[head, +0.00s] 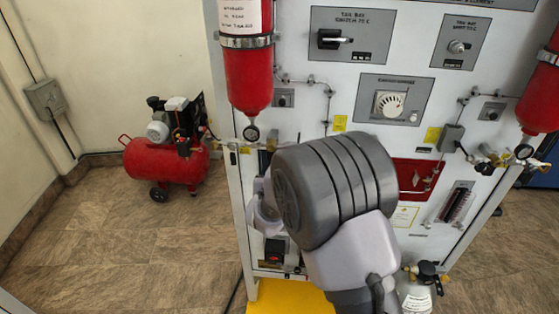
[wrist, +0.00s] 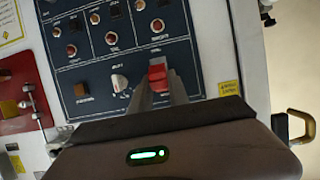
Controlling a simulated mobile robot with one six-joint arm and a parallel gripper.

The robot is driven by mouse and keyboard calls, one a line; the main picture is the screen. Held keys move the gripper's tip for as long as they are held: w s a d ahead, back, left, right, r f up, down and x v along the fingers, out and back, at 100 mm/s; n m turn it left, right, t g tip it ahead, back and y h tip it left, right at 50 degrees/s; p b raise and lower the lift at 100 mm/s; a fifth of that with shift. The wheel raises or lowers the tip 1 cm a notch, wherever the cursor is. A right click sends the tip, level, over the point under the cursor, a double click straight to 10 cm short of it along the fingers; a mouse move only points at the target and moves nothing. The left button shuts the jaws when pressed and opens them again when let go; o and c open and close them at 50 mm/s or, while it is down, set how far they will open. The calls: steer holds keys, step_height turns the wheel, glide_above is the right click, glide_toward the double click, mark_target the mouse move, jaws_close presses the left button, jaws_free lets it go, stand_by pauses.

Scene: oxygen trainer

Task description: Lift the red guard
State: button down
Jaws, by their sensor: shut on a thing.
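The red guard (wrist: 157,76) shows in the wrist view on a dark blue switch panel (wrist: 95,65). It sits between the tips of my gripper (wrist: 156,90), whose two grey fingers are closed on its sides. The lower part of the guard and whatever lies under it are hidden by the fingers. In the head view my arm covers the gripper, the guard and most of the blue panel.
Knobs and switches sit close to the guard, including a white knob (wrist: 119,82). A red panel (head: 415,178) is right of my arm in the head view. Red cylinders (head: 247,75) hang on the cabinet. A red compressor (head: 165,163) stands on the floor at left.

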steer(key=shift+r+g+p, duration=0.5)
steer(key=shift+r+p, duration=0.15)
steer(key=shift+p, duration=0.6)
steer(key=shift+g+p, duration=0.3)
steer(key=shift+p, duration=0.45)
steer(key=shift+f+p, duration=0.1)
steer(key=shift+p, duration=0.25)
steer(key=c, duration=1.4)
jaws_free()
steer(key=shift+o, duration=0.2)
steer(key=p+v, duration=0.1)
steer(key=v, duration=1.6)
steer(key=shift+r, duration=0.3)
